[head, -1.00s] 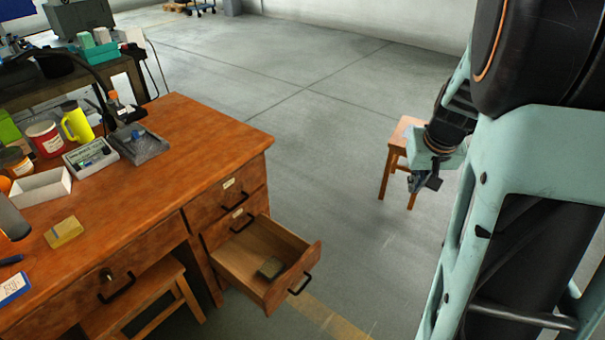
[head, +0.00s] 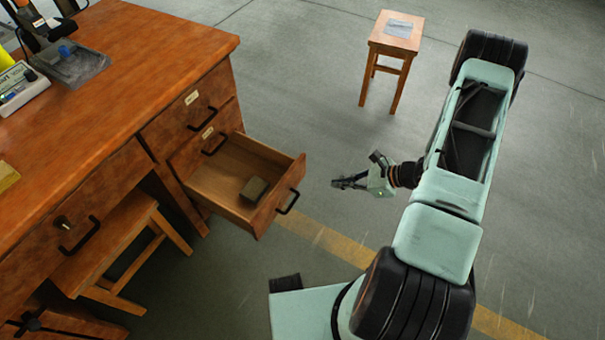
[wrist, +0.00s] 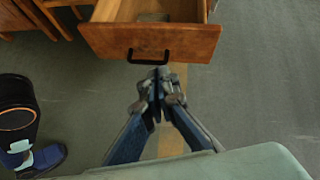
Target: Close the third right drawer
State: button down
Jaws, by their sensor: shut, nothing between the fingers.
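The third right drawer (head: 277,205) of the wooden desk is pulled out, below two shut drawers. Its black bar handle (head: 288,202) is on the front panel. A small dark block (head: 254,189) lies inside it. My gripper (head: 336,183) is shut and empty, to the right of the drawer front and apart from it in the head view. In the wrist view the fingertips (wrist: 160,74) point at the drawer front (wrist: 150,42), just below the handle (wrist: 149,57) in the picture. The gap between fingertips and handle is hard to judge there.
The desk top (head: 130,50) holds a grey tray (head: 75,66) and other items. A wooden stool (head: 125,250) stands under the desk. Another stool (head: 395,45) with a paper on it stands at the back right. The floor between the drawer and my gripper is clear.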

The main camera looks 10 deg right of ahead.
notch_tip(320, 180, down, 3)
jog(key=w+m+t, duration=0.2)
jog(key=m, duration=0.1)
jog(key=m+b, duration=0.1)
jog(key=b, duration=0.2)
send_near(294, 174)
notch_tip(294, 174, down, 4)
jog(key=w+a, duration=0.2)
jog(key=a, duration=0.1)
jog(key=shift+w+a+r+b, duration=0.1)
jog(key=shift+w+a+b, duration=0.15)
jog(key=shift+b, duration=0.1)
jog(key=shift+w+a+t, duration=0.3)
jog(key=shift+w+a, duration=0.1)
